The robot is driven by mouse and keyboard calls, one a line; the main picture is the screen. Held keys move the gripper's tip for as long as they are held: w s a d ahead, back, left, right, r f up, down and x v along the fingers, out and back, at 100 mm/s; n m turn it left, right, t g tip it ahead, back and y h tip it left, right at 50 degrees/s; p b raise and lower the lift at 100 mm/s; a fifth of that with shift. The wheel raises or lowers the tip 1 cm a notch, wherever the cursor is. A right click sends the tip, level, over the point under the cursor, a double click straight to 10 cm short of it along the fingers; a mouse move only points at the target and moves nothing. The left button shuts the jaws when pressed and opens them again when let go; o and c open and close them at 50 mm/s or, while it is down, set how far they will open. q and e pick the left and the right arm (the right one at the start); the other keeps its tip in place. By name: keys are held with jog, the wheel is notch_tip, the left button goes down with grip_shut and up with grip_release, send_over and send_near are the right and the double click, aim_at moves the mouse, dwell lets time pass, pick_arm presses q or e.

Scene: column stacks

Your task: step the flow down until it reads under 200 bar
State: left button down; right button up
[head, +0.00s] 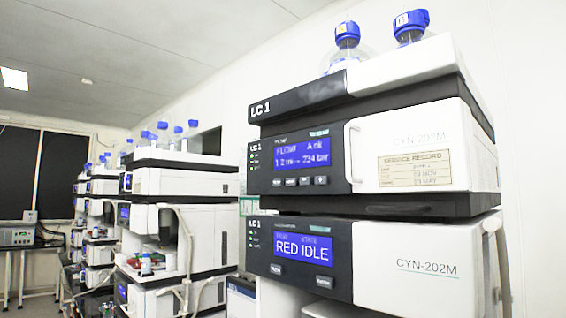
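The LC 1 pump module (435,125) stands close on the right, with a white front and a dark control panel. Its blue display (302,158) shows a flow line that looks like 1.2 ml and a pressure of 234 bar, with "A ok" above. A row of small buttons (297,181) sits just under the display; their labels are too small to read. Neither of my grippers is in view.
Blue-capped bottles (347,42) stand on top of the stack. More instrument stacks (185,190) recede to the left, and a bench (22,250) stands at the far left.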

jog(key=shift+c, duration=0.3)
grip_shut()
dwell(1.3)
